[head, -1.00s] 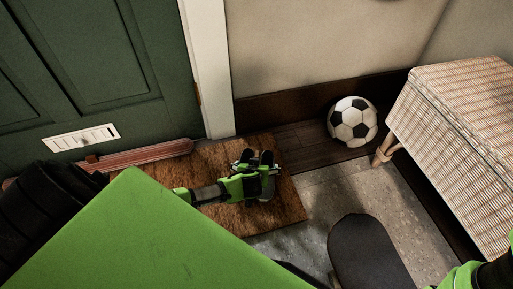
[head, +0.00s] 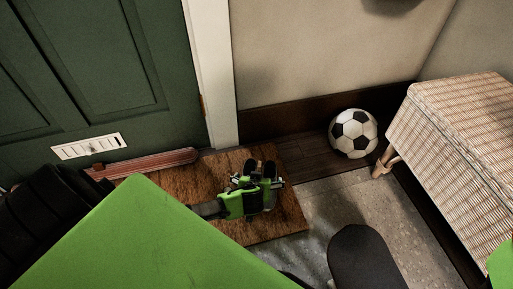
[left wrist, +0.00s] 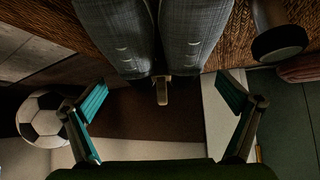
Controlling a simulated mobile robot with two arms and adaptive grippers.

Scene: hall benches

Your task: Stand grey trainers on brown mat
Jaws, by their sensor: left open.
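The grey trainers (left wrist: 160,35) show as a side-by-side pair in the left wrist view, over the brown mat (left wrist: 45,12). In the head view the brown mat (head: 165,183) lies before the green door, and the trainers (head: 274,194) are on its right part, mostly hidden by my left gripper (head: 256,180). My left gripper also shows in the left wrist view (left wrist: 162,95); it is open, its teal-padded fingers wide apart with nothing gripped between them. Their exact gap from the trainers is hard to tell. My right gripper is out of view.
A football (head: 353,133) sits by the wall, right of the mat. A wicker chest (head: 455,140) stands at the right. A reddish long roll (head: 150,162) lies along the door (head: 90,70). A dark rounded object (left wrist: 279,42) is near the mat's door side. Grey floor (head: 325,215) is clear.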

